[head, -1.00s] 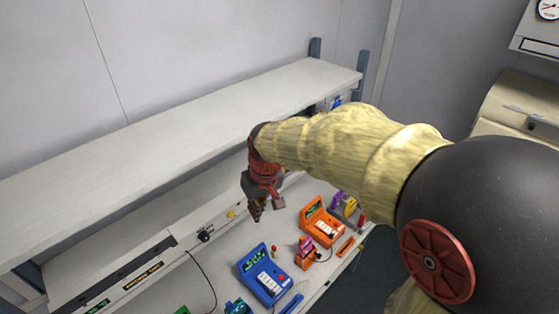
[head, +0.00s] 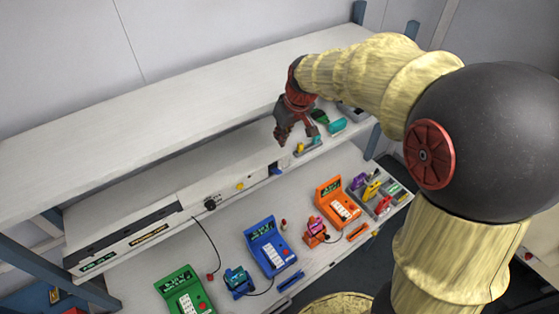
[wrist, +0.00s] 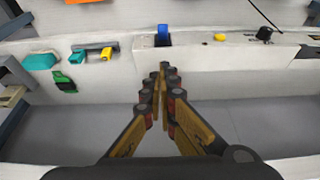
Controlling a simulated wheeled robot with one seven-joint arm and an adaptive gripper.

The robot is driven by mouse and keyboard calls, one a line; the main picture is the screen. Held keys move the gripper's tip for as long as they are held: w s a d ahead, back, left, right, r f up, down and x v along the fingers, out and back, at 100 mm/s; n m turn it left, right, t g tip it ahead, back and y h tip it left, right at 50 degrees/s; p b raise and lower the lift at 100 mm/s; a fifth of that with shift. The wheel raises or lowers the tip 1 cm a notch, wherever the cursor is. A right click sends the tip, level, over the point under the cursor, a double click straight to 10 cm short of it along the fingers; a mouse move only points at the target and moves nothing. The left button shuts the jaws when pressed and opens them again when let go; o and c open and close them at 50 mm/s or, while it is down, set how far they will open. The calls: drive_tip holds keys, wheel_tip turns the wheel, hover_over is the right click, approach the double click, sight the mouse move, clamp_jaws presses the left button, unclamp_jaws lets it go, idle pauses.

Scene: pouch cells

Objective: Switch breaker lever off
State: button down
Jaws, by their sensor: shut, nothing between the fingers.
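A small blue lever-like block (head: 276,170) sits at the right part of the long white console's front edge; I take it for the breaker lever, though its position is too small to read. It also shows in the wrist view (wrist: 162,33), just beyond my fingertips. My gripper (head: 283,141) is shut and empty, pointing down above the console, behind the blue block in the head view. In the wrist view the fingers (wrist: 163,68) meet and are apart from the block.
Blue (head: 268,250), orange (head: 337,205) and green (head: 182,293) testers stand on the bench below. A white upper shelf (head: 150,105) lies left of my arm.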

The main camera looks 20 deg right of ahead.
drive_tip(key=p, duration=0.1)
hover_over(276, 168)
drive_tip(key=f, duration=0.9)
drive_tip(key=shift+s+a+f, duration=0.1)
drive_tip(key=shift+s+f, duration=0.05)
drive_tip(key=shift+s, duration=0.05)
drive_tip(key=shift+s+d+f+p, duration=0.15)
drive_tip(key=shift+s+f, duration=0.1)
drive_tip(key=shift+f, duration=0.35)
drive_tip(key=shift+s+d+f+p, duration=0.1)
drive_tip(key=shift+s+f+p, duration=0.1)
drive_tip(key=shift+f, duration=0.45)
drive_tip(key=shift+s+d+f+p, duration=0.1)
drive_tip(key=shift+s+f, duration=0.15)
drive_tip(key=shift+f, duration=0.35)
drive_tip(key=shift+s+f+b, duration=0.1)
drive_tip(key=shift+f+b, duration=0.1)
drive_tip(key=shift+b, duration=0.85)
